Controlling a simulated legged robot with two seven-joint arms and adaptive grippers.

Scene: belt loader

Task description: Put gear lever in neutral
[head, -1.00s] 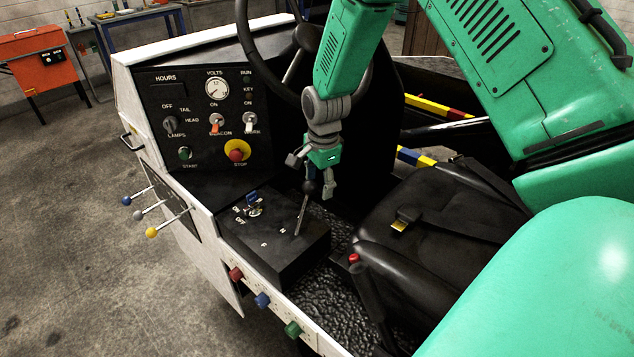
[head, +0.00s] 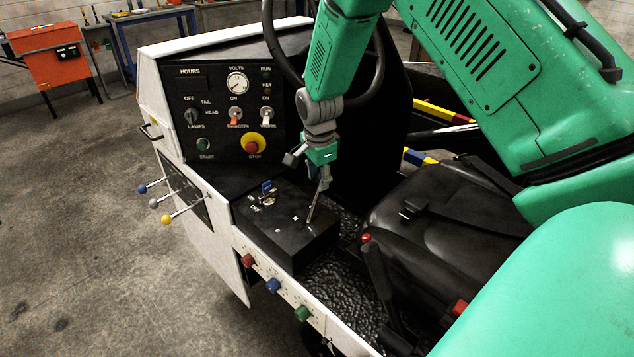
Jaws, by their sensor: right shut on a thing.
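The gear lever (head: 313,210) is a thin metal rod that rises from the right part of the black console box (head: 285,250). It leans slightly to the right in the picture. Small white marks on the box top lie left of its base; they are too small to read surely. My right gripper (head: 323,182) is shut on the top of the gear lever, coming down from above, and hides its knob. My left gripper is not in view.
A small blue-topped switch (head: 267,187) sits on the box. The dash panel (head: 225,120) and steering wheel (head: 378,75) stand behind, the black seat (head: 430,220) to the right. A red-topped lever (head: 374,265) stands before the seat.

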